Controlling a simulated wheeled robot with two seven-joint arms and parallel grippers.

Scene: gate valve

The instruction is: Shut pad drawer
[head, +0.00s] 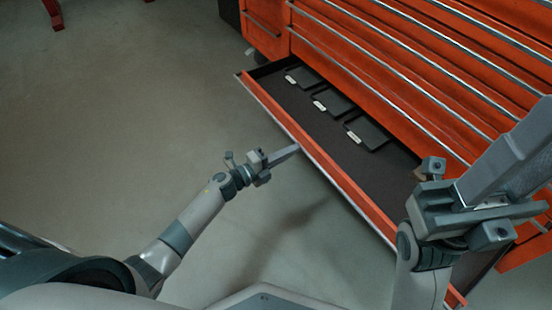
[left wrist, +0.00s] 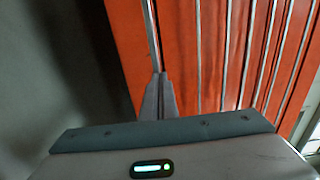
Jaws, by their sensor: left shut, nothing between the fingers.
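The pad drawer (head: 345,183) is pulled out from the bottom of the orange tool cabinet (head: 400,75). Its dark floor holds three dark pads (head: 331,101) with white labels. My left gripper (head: 297,149) is shut and empty, its fingertips at the outer side of the drawer front. In the left wrist view the shut fingertips (left wrist: 160,76) meet the end of a metal strip in the picture; I cannot tell whether they touch. My right gripper (head: 520,140) is raised at the right and hides part of the drawer's near right end; its jaw state is unclear.
Several closed drawers with long metal handles (head: 375,82) lie above the open one. A caster (head: 257,57) shows under the cabinet's left part. Red legs (head: 53,14) stand at the far left. The grey floor (head: 130,110) left of the drawer is clear.

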